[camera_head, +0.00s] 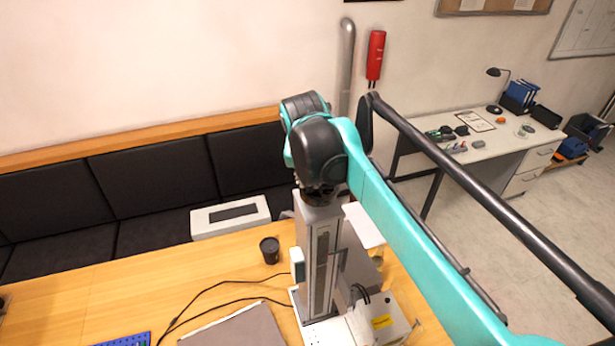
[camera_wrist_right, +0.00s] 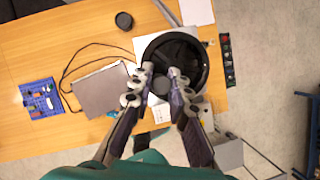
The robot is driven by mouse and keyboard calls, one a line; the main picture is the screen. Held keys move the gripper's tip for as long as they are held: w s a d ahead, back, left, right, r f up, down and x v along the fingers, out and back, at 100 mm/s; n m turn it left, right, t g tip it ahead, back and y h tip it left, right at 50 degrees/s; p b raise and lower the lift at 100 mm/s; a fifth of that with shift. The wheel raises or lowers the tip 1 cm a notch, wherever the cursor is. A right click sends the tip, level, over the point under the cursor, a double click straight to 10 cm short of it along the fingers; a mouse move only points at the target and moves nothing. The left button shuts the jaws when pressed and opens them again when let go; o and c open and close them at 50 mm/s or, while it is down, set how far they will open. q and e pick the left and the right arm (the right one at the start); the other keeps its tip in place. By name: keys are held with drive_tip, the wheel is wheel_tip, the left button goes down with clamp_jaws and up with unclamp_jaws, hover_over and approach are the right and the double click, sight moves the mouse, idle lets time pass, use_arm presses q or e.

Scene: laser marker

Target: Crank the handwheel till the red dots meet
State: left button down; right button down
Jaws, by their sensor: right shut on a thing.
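The laser marker's grey column (camera_head: 320,262) stands upright on the wooden table. The round black handwheel (camera_wrist_right: 180,48) shows from above in the right wrist view. In the head view my right arm covers the top of the column and the wheel. My right gripper (camera_wrist_right: 161,73) has its two fingers over the near left part of the wheel and is shut on it. The exact contact between the fingertips is hard to see. I cannot make out any red dots in either view. My left gripper is not in view.
On the table (camera_head: 80,308) are a black cup (camera_head: 269,250), a grey flat sheet (camera_head: 245,329), a blue tray (camera_head: 125,340) and dark cables. A yellow-labelled box (camera_head: 384,322) stands beside the column. A white box (camera_head: 230,216) is at the black bench. A desk (camera_head: 480,150) stands at right.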

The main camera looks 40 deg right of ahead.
drive_tip(key=shift+s+n, duration=0.2)
drive_tip(key=shift+n, duration=0.4)
drive_tip(key=c, duration=1.4)
unclamp_jaws()
drive_tip(key=shift+d, duration=0.1)
drive_tip(key=shift+c, duration=0.2)
drive_tip(key=shift+r, duration=0.1)
drive_tip(key=v, duration=1.1)
drive_tip(key=shift+s+r, duration=0.3)
drive_tip(key=shift+r, duration=0.05)
drive_tip(key=shift+d, duration=0.1)
